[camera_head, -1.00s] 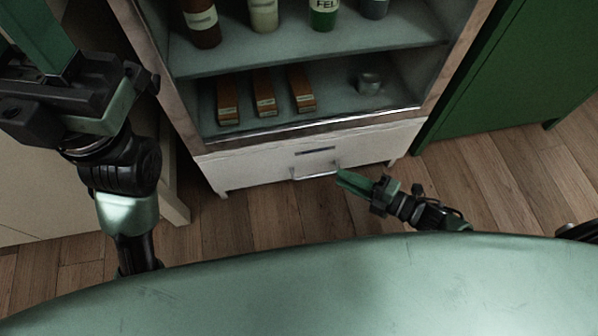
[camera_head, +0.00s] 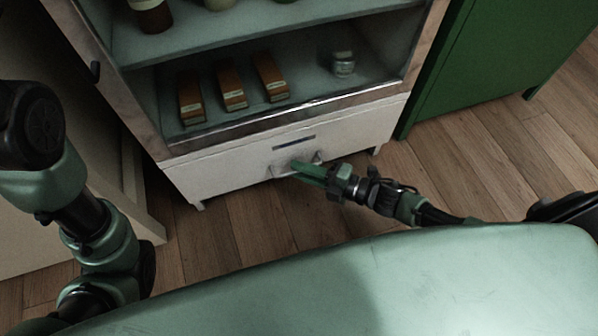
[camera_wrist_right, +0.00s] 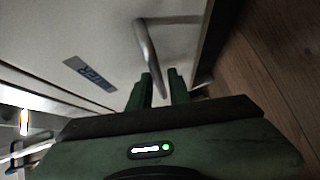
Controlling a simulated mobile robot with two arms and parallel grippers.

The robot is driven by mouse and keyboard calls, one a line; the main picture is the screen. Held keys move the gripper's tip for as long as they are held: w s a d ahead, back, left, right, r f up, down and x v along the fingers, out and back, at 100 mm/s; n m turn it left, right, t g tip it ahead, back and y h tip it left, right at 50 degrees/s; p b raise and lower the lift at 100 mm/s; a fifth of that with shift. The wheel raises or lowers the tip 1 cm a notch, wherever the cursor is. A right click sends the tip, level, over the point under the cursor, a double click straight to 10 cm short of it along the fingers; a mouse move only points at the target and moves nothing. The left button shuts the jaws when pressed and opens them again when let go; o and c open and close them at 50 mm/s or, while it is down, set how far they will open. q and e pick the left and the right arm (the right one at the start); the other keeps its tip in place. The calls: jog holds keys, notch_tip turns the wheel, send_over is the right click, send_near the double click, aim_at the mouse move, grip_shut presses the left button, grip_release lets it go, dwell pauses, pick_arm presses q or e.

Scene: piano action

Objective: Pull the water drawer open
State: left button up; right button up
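The white drawer (camera_head: 230,165) at the bottom of the cabinet appears shut. Its front carries a small blue label (camera_head: 294,141), which also shows in the right wrist view (camera_wrist_right: 90,73). A metal bar handle (camera_wrist_right: 147,45) stands out from the front below the label. My right gripper (camera_head: 297,170) is at this handle. In the right wrist view its two green fingers (camera_wrist_right: 163,88) stand apart, with part of the handle bar reaching into the gap between them. Firm contact cannot be made out. My left arm shows at the left of the head view, but its gripper is out of the picture.
Above the drawer, an open shelf (camera_head: 300,105) holds several orange-brown boxes (camera_head: 232,88) and a small jar (camera_head: 344,64). A green cabinet (camera_head: 470,60) stands at the right. Wooden floor (camera_head: 480,150) is clear in front of it.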

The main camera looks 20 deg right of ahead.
jog(key=shift+w+a, duration=0.3)
jog(key=shift+a, duration=0.05)
grip_shut()
dwell(1.2)
